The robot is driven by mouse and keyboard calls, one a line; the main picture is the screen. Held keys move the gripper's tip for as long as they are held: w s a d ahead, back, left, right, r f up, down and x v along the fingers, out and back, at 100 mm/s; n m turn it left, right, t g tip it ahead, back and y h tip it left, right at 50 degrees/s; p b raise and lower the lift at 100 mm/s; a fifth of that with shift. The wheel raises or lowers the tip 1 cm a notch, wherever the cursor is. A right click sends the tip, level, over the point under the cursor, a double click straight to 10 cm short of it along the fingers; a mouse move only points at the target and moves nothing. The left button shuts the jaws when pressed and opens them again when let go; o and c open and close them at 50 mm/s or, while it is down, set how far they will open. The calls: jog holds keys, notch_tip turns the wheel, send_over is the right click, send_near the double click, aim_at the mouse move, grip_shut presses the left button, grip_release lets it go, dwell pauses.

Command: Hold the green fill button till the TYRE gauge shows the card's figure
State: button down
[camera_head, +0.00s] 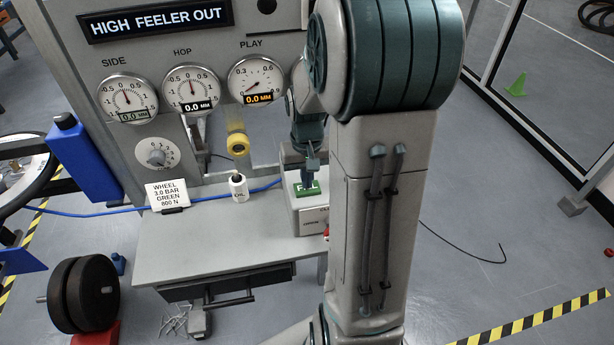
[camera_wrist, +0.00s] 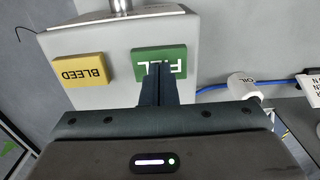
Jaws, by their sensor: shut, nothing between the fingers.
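The green fill button (camera_head: 307,188) sits on top of a grey box (camera_head: 296,214) on the bench; it also shows in the wrist view (camera_wrist: 172,55). My gripper (camera_head: 309,181) is shut and empty, pointing down, with its fingertips at the green button. In the wrist view the fingertips (camera_wrist: 158,72) overlap the button's near edge; I cannot tell whether it is pressed down. The card (camera_head: 167,194) on the bench reads "WHEEL 3.0 BAR GREEN 600 N". The TYRE gauge is not seen; my arm covers part of the panel.
A yellow BLEED button (camera_wrist: 80,69) is beside the green one. Gauges marked SIDE (camera_head: 127,98), HOP (camera_head: 191,91) and PLAY (camera_head: 257,80) are on the panel. A white oil bottle (camera_head: 238,187) stands on the bench (camera_head: 210,245). A blue hose (camera_head: 90,214) runs behind.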

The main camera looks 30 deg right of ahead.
jog(key=shift+f+b, duration=0.8)
jog(key=shift+s+f, duration=0.2)
jog(key=shift+a+f, duration=0.1)
dwell(1.5)
dwell(1.1)
jog(key=shift+r, duration=0.45)
notch_tip(320, 180, up, 14)
jog(key=p, duration=0.1)
jog(key=shift+w+p, duration=0.2)
jog(key=shift+p, duration=0.1)
